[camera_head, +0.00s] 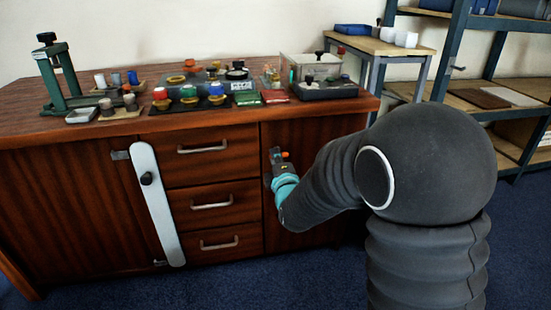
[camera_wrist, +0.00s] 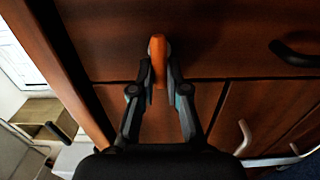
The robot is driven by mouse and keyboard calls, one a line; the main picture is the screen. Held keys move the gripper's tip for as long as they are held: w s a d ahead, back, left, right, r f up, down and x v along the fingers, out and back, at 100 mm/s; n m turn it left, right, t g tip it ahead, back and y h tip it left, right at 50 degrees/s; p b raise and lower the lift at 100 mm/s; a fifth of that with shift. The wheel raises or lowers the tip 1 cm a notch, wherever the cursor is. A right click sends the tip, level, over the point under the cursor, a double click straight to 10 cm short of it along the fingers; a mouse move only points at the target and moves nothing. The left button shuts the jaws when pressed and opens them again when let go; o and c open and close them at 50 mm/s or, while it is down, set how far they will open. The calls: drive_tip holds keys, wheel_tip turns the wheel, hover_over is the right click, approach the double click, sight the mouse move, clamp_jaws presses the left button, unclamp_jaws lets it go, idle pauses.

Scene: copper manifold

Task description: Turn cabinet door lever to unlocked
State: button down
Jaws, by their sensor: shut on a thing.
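The orange lever (camera_wrist: 158,58) sits on the wooden front of the cabinet (camera_wrist: 215,30) in the wrist view. My gripper (camera_wrist: 160,82) has its two fingers on either side of the lever and is shut on it. In the head view my gripper (camera_head: 279,160) is at the upper left of the cabinet's right door (camera_head: 318,133), and only a small orange bit of the lever (camera_head: 285,154) shows. My arm covers much of that door.
A black handle (camera_wrist: 295,53) stands out from the wood in the wrist view. Three drawers with metal handles (camera_head: 203,147) lie left of my gripper. A white bar (camera_head: 157,205) crosses the left door's edge. The cabinet top holds several jars and a green press (camera_head: 60,80). Shelves (camera_head: 485,95) stand right.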

idle(0.4)
drive_tip(key=c, duration=1.2)
unclamp_jaws()
drive_tip(key=shift+a, duration=0.1)
drive_tip(key=shift+o, duration=0.2)
drive_tip(key=shift+s, duration=0.1)
drive_tip(key=v, duration=1.2)
